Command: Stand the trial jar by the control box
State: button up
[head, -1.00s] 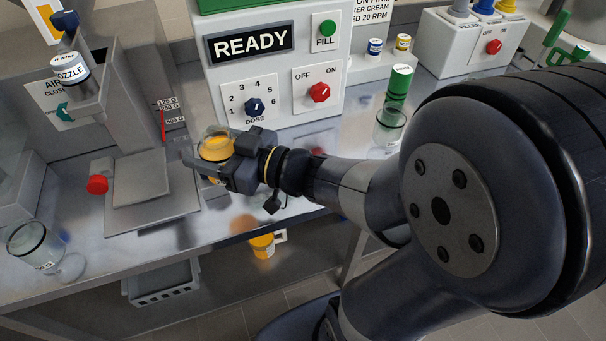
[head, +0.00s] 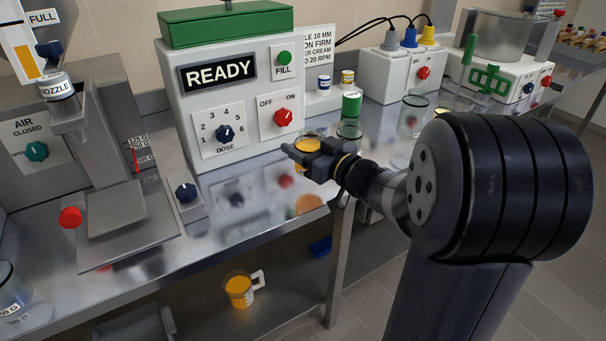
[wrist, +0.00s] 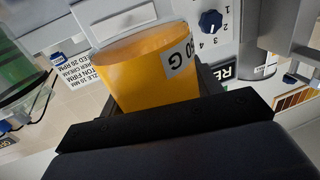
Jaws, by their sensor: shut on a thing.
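A clear jar with yellow filling (head: 306,142) is between the fingers of my gripper (head: 308,155), which is shut on it. A white box with a red knob and coloured plugs (head: 393,78) stands further right. Which box is the control box, I cannot tell for certain.
A green-capped jar (head: 351,108) and an empty clear jar (head: 412,110) stand beyond my gripper. Two small pots (head: 347,78) sit by the sign. The steel bench (head: 255,210) is bare before the READY box.

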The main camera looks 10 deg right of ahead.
jog(key=shift+f+b, duration=0.6)
jog(key=shift+f, duration=1.75)
jog(key=shift+f, duration=0.15)
jog(key=o, duration=1.1)
jog(key=shift+c, duration=0.2)
jog(key=shift+r, duration=0.25)
jog(key=p+v, duration=0.1)
jog(key=v, duration=1.1)
